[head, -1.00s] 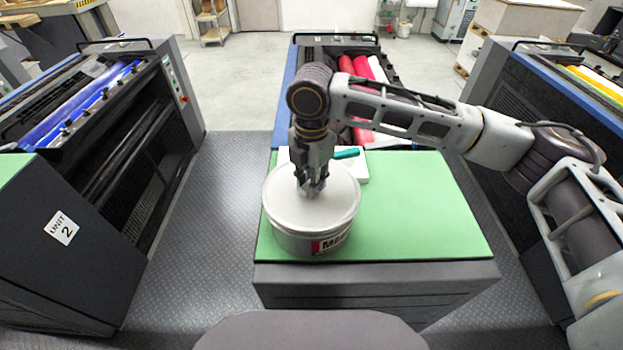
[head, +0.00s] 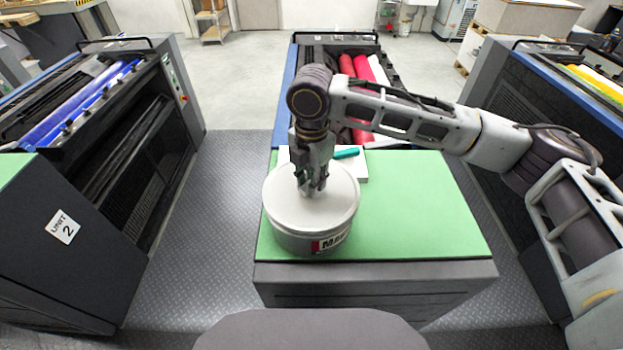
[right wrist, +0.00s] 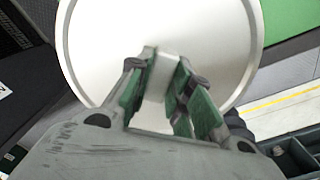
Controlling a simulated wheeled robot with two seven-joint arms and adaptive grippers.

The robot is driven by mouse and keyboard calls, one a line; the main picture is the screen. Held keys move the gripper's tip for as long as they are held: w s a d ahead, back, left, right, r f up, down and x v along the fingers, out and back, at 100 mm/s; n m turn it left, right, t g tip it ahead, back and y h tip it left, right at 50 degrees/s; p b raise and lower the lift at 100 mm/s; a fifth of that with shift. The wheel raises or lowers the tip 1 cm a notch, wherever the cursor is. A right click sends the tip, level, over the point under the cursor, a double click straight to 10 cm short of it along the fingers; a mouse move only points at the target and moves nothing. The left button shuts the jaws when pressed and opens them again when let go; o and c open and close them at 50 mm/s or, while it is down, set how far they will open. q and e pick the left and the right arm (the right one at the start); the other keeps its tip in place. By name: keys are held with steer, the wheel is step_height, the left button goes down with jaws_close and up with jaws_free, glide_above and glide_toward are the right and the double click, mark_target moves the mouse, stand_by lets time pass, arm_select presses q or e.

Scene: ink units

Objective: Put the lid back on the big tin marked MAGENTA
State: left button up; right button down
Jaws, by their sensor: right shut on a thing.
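The big tin (head: 296,243) stands upright on the green top near its left front corner. Its label shows red and the letters "MA"; the rest is turned out of sight. The pale round lid (head: 335,207) lies over the tin's mouth and looks level; I cannot tell whether it is fully seated. My right gripper (head: 311,190) is over the lid's middle, pointing down. In the right wrist view its green-padded fingers (right wrist: 160,88) are shut on a small pale block-like knob on the lid (right wrist: 100,60). My left gripper is not in view.
A white pad or box (head: 361,177) with a teal item (head: 346,153) on it lies just behind the tin. The green top (head: 430,215) is clear to the right. Machines stand left (head: 60,225), right and behind, with red rollers (head: 366,70) behind.

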stand_by(0.3)
steer(key=c, duration=1.2)
jaws_free()
steer(key=shift+o, duration=0.4)
steer(key=o, duration=0.4)
steer(key=shift+r, duration=0.1)
steer(key=shift+r, duration=3.4)
steer(key=shift+c, duration=0.3)
